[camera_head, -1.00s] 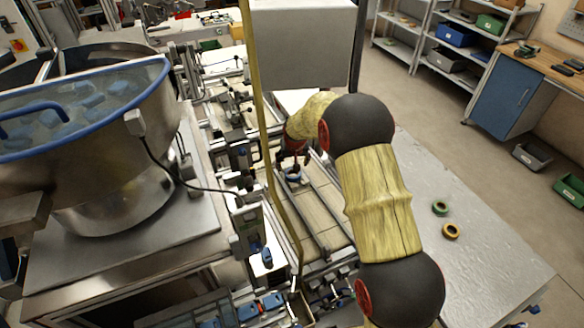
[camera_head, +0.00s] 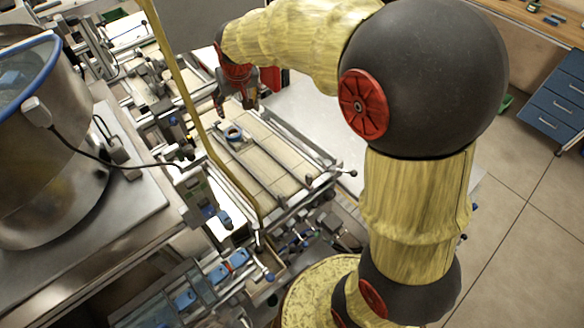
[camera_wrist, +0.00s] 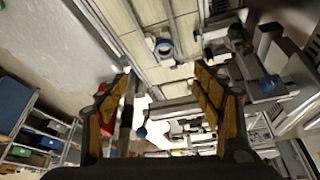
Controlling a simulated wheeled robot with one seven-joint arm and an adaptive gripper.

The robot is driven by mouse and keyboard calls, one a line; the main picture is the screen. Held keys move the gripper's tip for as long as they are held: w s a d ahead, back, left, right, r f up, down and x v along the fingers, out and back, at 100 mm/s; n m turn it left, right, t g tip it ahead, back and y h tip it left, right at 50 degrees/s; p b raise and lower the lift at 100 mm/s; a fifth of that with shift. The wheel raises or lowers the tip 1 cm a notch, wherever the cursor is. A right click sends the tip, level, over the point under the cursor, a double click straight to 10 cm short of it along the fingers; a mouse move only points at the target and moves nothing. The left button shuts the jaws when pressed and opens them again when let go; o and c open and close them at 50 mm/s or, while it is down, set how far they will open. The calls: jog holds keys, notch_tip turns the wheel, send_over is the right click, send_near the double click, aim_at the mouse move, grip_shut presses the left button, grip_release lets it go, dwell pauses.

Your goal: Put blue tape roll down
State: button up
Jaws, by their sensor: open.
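The blue tape roll (camera_head: 227,134) lies flat on the beige conveyor belt (camera_head: 272,166), inside the metal rails. My gripper (camera_head: 236,107) is open and hangs above and behind the roll in the head view, apart from it. In the wrist view, the roll (camera_wrist: 158,49) shows on the belt beyond the two spread fingers of my gripper (camera_wrist: 166,78). Nothing is between the fingers.
A metal bowl feeder (camera_head: 45,150) stands at the left. A yellow upright bar (camera_head: 190,100) runs in front of the conveyor. Machine fixtures and small blue parts (camera_head: 230,265) are below it. A pale table (camera_head: 310,115) is partly hidden behind my arm.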

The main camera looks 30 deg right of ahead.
jog(key=s+r, duration=0.4)
jog(key=s, duration=0.3)
jog(key=s+r, duration=0.3)
jog(key=s, duration=0.4)
jog(key=s+n, duration=0.1)
jog(key=s, duration=1.7)
jog(key=shift+f+t, duration=0.25)
jog(key=shift+t, duration=0.15)
jog(key=shift+f, duration=0.15)
notch_tip(320, 180, down, 11)
jog(key=b, duration=1.1)
jog(key=shift+o, duration=0.4)
